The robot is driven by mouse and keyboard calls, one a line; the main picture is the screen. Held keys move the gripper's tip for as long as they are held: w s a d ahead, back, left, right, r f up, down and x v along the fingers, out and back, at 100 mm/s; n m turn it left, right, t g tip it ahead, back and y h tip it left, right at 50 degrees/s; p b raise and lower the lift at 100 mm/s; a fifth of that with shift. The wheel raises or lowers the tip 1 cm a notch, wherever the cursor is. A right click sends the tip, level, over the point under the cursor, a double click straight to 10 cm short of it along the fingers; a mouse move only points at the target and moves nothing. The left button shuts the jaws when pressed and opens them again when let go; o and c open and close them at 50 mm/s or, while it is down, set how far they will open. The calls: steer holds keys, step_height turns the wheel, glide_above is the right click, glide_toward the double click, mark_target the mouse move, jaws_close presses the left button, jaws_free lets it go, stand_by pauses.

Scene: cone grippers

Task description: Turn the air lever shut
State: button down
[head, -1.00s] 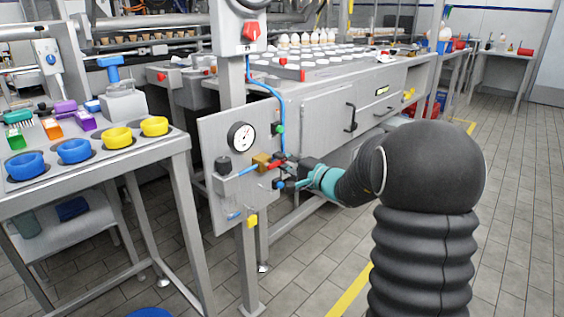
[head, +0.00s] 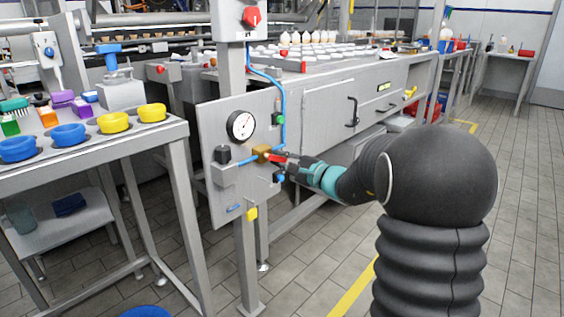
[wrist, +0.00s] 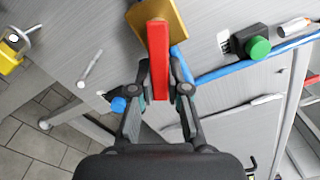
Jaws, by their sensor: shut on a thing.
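The red lever (head: 278,157) sticks out to the right from a brass valve body (head: 261,153) on the grey upright panel (head: 230,190). In the wrist view the lever (wrist: 159,62) runs from the brass body (wrist: 174,14) at the top down between my fingers. My gripper (wrist: 161,90) is shut on the lever, one finger on each side near its free end. In the head view my gripper (head: 291,165) is small and partly hidden by its own wrist at the panel's right side.
A pressure gauge (head: 241,125) and a black knob (head: 222,154) sit beside the valve. A green button (wrist: 259,47) and blue hose (wrist: 222,70) are close by. A side table with bowls (head: 68,135) stands left; a cabinet (head: 328,115) stands behind. Floor at right is clear.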

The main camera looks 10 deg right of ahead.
steer(key=shift+a+f+m, duration=0.1)
steer(key=shift+f+m, duration=0.1)
steer(key=shift+m, duration=0.1)
steer(key=c, duration=1.1)
jaws_free()
steer(key=shift+s, duration=0.1)
steer(key=v, duration=1.2)
